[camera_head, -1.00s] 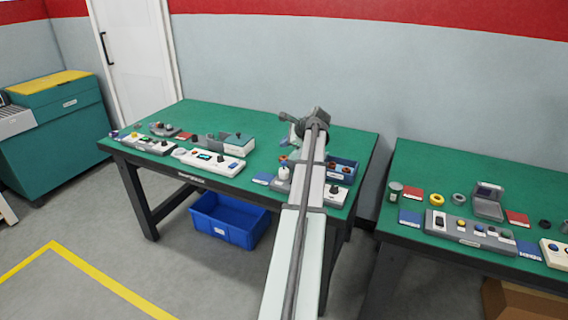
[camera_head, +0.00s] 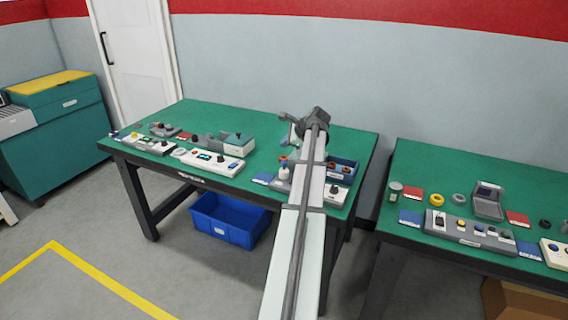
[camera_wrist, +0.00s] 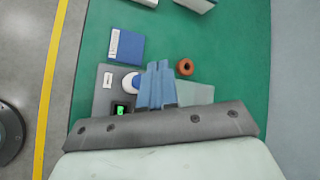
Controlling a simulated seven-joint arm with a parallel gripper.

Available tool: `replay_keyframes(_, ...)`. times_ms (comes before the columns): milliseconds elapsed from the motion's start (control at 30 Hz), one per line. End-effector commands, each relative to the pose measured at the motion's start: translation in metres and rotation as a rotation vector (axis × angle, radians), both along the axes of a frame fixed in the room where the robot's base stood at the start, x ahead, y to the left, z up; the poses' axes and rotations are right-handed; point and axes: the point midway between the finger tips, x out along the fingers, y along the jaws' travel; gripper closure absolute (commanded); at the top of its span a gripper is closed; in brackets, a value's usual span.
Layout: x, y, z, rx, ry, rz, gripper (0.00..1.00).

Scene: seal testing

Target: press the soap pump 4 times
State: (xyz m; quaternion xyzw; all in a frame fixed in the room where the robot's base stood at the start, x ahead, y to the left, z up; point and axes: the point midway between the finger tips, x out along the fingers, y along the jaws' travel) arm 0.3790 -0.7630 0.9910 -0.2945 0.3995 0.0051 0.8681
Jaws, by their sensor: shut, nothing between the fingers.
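In the wrist view, a rounded white part (camera_wrist: 130,83), which looks like the soap pump, sits on a grey base plate (camera_wrist: 104,92) with a small label. My gripper (camera_wrist: 156,67) has its blue fingers together, with nothing between them. The fingers lie just right of the white part and cover its right edge; I cannot tell whether they touch it. In the head view the white part (camera_head: 284,173) shows just left of my arm, on the right end of the green table (camera_head: 255,122).
In the wrist view, an orange-brown ring (camera_wrist: 185,67) lies right of the fingers and a blue booklet (camera_wrist: 127,46) lies beyond the plate. A green-lit display (camera_wrist: 119,110) is close to the wrist. A blue bin (camera_head: 343,170) stands right of my arm in the head view.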

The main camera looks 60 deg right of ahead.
Motion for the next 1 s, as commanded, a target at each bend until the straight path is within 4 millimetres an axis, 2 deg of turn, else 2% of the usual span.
replay_keyframes(533,0.0,0.0,0.002,-0.001,-0.001,-0.001,1.0)
replay_keyframes(833,0.0,-0.001,0.036,-0.002,0.001,0.0,1.0)
replay_keyframes(1000,0.0,0.0,0.038,0.0,0.001,-0.001,1.0)
